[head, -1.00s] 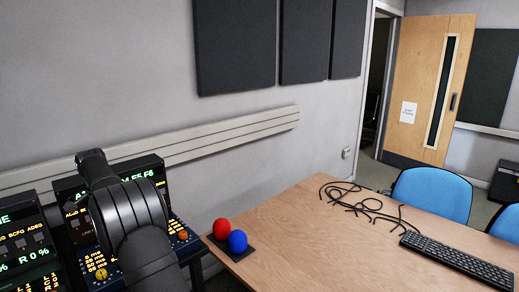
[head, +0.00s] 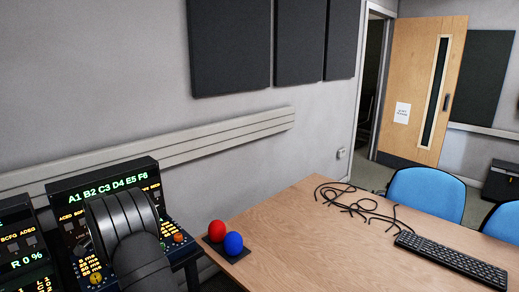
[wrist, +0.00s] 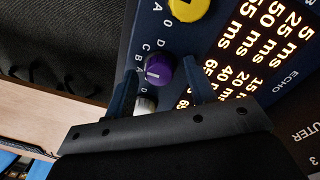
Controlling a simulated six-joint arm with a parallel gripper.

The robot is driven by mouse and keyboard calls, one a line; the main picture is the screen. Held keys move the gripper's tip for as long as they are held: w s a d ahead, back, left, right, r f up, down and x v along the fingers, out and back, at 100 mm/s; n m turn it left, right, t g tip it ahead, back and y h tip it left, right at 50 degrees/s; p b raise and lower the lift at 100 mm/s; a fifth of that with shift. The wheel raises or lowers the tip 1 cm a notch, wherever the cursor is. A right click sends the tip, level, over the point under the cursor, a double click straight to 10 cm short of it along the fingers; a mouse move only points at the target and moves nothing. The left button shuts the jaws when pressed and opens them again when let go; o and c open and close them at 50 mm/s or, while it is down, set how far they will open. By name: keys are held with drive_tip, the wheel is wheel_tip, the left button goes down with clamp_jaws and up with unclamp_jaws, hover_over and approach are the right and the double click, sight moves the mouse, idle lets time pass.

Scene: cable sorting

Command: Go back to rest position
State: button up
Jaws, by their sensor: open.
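In the wrist view my gripper (wrist: 157,72) is open. Its two dark blue fingers reach over a control panel (wrist: 215,22), with a purple knob (wrist: 159,70) showing between their tips. I cannot tell whether the fingers touch the knob. A grey-white knob (wrist: 145,104) is partly hidden behind the gripper body. In the head view my dark arm covers the middle of the panel of a rack unit (head: 112,170), and the gripper itself is hidden.
A yellow knob (wrist: 188,8) is close by. An orange knob (head: 178,238) is on the panel's right side. Red (head: 217,230) and blue (head: 233,242) balls sit at the near corner of the wooden table (head: 300,245). Black cables (head: 355,205) and a keyboard (head: 450,260) lie farther right.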

wheel_tip(320, 180, up, 18)
drive_tip(key=a, duration=0.1)
drive_tip(key=f, duration=1.2)
drive_tip(key=d+f, duration=0.1)
drive_tip(key=f, duration=0.5)
drive_tip(key=shift+f, duration=0.15)
drive_tip(key=shift+n, duration=0.5)
drive_tip(key=n, duration=0.6)
drive_tip(key=shift+s, duration=0.1)
drive_tip(key=n, duration=0.7)
drive_tip(key=shift+t, duration=0.4)
